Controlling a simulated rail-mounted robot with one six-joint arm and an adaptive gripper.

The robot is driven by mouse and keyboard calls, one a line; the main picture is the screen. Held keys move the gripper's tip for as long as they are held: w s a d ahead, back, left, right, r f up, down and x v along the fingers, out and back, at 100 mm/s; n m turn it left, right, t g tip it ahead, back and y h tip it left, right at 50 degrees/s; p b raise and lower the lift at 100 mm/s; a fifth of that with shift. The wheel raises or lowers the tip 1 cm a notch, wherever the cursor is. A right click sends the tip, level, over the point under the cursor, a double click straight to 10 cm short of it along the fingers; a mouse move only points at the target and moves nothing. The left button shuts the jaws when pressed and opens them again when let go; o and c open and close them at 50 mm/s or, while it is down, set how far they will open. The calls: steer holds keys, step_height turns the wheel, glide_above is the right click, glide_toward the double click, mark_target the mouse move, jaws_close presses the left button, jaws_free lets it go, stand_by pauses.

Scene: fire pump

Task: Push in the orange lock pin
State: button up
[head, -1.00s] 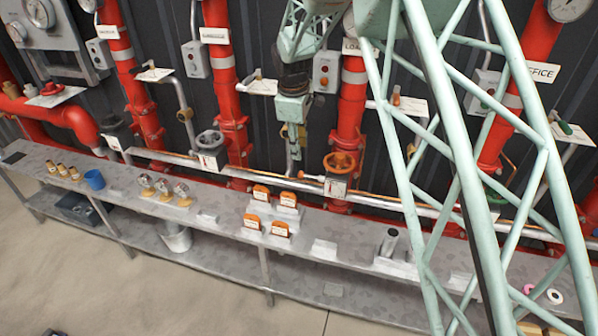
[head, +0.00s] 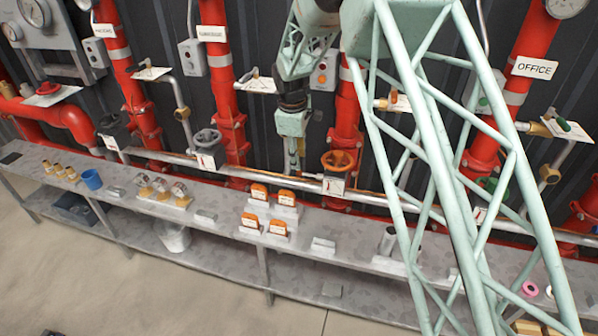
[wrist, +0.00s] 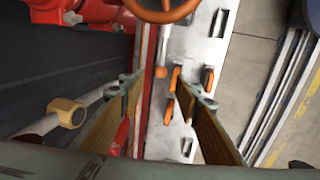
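The orange lock pin (wrist: 162,72) appears as a small rounded knob in the wrist view, below the orange valve wheel (wrist: 160,8) and between my fingers in the picture. In the head view the orange wheel (head: 339,160) sits on a red pipe above a white labelled box (head: 334,186). I cannot make the pin out clearly there. My gripper (head: 293,168) points down just left of the wheel. In the wrist view my gripper (wrist: 162,95) is open and empty, its two fingers wide apart. I cannot tell any contact with the pin.
Red vertical pipes (head: 223,80) stand close on both sides. Open floor lies in front.

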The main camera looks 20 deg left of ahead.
mark_target(303, 174)
steer(key=shift+w+f+b, duration=0.1)
steer(key=shift+w+f, duration=0.15)
steer(key=shift+f, duration=1)
steer(key=shift+w+f+b, duration=0.15)
steer(key=shift+w+f, duration=0.1)
steer(key=shift+f, duration=0.95)
steer(key=shift+w+f+b, duration=0.1)
steer(key=shift+w+f, duration=0.15)
steer(key=shift+f, duration=1)
steer(key=shift+c, duration=0.2)
